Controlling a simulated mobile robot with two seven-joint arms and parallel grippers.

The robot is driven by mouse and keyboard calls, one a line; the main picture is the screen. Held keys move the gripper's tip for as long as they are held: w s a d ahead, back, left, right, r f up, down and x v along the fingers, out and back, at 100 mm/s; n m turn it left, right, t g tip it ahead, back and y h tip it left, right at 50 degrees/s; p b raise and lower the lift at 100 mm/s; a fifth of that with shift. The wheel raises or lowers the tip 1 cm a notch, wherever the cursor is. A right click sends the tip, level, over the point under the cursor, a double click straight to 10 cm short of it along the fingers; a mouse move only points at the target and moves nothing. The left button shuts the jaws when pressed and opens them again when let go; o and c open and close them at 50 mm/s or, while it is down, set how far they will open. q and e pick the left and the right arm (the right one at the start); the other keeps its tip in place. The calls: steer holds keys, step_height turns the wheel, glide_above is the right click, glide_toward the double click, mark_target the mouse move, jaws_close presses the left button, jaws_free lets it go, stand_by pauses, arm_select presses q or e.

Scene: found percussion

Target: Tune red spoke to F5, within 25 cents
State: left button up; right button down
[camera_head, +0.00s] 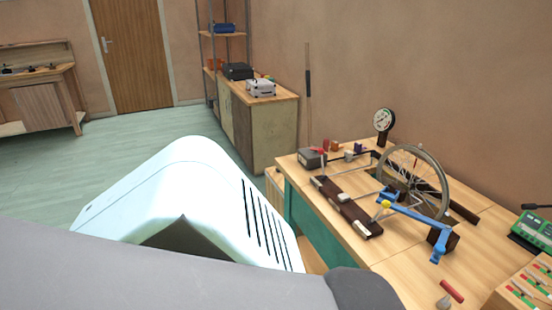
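A spoked wheel (447,188) stands upright in a dark stand (348,207) on the wooden workbench at the right. Its spokes are thin and small here, and I cannot make out which one is red. A blue arm-like fixture (415,217) with a yellow knob (385,204) sits at the wheel's near side. A green device (533,232) with a display area is at the right edge, partly cut off. Neither of my grippers is in view; parts of my own body fill the lower left foreground.
The workbench (420,277) also holds a round dial gauge (383,121), a dark box (311,158), a short red-handled item (452,291) and a wooden rack (522,290). Behind are a cabinet (271,135), shelves and a door (133,60). Open floor (60,165) lies left.

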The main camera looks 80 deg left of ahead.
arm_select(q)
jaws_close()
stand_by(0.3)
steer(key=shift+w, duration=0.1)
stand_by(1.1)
